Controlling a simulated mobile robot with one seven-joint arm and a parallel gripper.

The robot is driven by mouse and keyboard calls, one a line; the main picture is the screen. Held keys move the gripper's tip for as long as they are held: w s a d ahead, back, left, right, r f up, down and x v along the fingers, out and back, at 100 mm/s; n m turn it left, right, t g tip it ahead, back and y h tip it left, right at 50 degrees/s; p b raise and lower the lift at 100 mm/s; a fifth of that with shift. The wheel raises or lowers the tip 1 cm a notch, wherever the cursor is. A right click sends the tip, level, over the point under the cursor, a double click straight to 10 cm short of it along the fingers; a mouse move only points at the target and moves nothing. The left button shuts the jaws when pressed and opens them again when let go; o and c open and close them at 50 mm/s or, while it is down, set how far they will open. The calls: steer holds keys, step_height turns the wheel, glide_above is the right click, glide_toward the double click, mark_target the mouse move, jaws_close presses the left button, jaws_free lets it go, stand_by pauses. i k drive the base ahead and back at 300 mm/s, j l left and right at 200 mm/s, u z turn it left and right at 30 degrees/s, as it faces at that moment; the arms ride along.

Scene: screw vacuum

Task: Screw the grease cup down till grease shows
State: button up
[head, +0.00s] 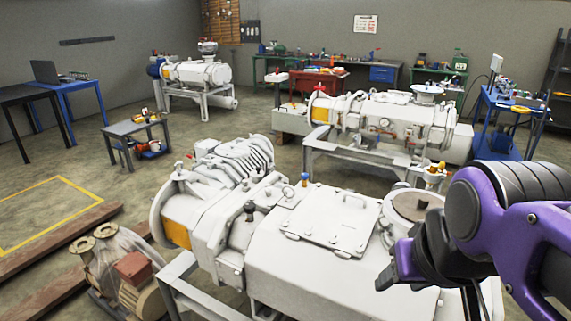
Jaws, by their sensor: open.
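The large pale grey screw vacuum pump (310,258) fills the lower middle of the head view. On its top stand a small dark upright fitting (250,210) and a small blue-topped fitting (305,180). A small orange-topped fitting (434,170) shows near the pump's right end. I cannot tell which of these is the grease cup, and no grease is visible. My gripper (390,273), dark at the end of my purple arm, is at the lower right, in front of the pump's right part. It is apart from the dark and blue-topped fittings, and seems empty.
A second pump (385,118) on a frame stands behind, and a third (196,73) at the back left. A small cart (135,130) and a motor unit (128,275) stand left. Wooden beams (60,250) lie on the floor. Open floor lies between the pumps.

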mark_target(249, 208)
steer(key=i+j+z, duration=0.2)
steer(key=j, duration=0.2)
steer(key=j+z, duration=0.25)
steer(key=j, duration=0.2)
steer(key=j+z, duration=0.2)
steer(key=j, duration=0.25)
steer(key=i, duration=0.05)
